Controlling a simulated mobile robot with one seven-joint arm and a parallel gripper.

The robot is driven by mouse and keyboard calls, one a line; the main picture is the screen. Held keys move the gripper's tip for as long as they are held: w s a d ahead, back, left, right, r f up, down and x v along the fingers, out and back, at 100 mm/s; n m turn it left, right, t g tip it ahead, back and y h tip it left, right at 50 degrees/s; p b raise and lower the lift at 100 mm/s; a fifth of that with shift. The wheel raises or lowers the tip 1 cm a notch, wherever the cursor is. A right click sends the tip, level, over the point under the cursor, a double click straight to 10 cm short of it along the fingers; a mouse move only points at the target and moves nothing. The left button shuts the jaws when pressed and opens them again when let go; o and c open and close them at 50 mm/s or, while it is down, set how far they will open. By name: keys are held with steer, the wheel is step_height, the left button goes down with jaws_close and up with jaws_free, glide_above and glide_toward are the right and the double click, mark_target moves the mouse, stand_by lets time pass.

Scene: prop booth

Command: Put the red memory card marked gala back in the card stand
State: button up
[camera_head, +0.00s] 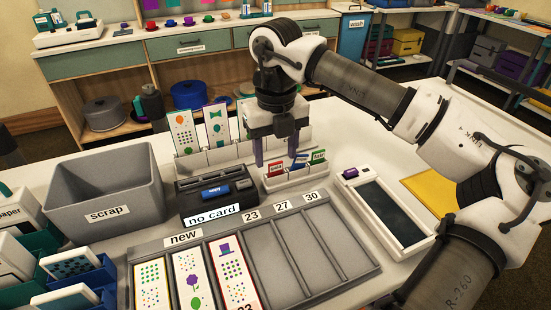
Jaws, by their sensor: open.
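The small white card stand (297,181) sits on the table near the middle, just right of the dark card reader. A red card (275,169) stands at its left end, and a green card (318,157) at its right end. Something darker shows between them, partly hidden by a finger. The labels are too small to read, so I cannot tell which card is marked gala. My gripper (277,160) is open, pointing down, its purple-grey fingers apart above and behind the stand. I cannot tell whether it touches a card.
The dark reader (215,189) carries a "no card" label. A grey scrap bin (106,190) stands left. A grey divided tray (262,243) with printed cards lies in front. A white tablet-like device (392,216) lies right. A rack of tall cards (200,158) stands behind the reader.

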step_height(320, 180, up, 11)
stand_by(0.3)
steer(key=shift+r, duration=0.1)
stand_by(0.4)
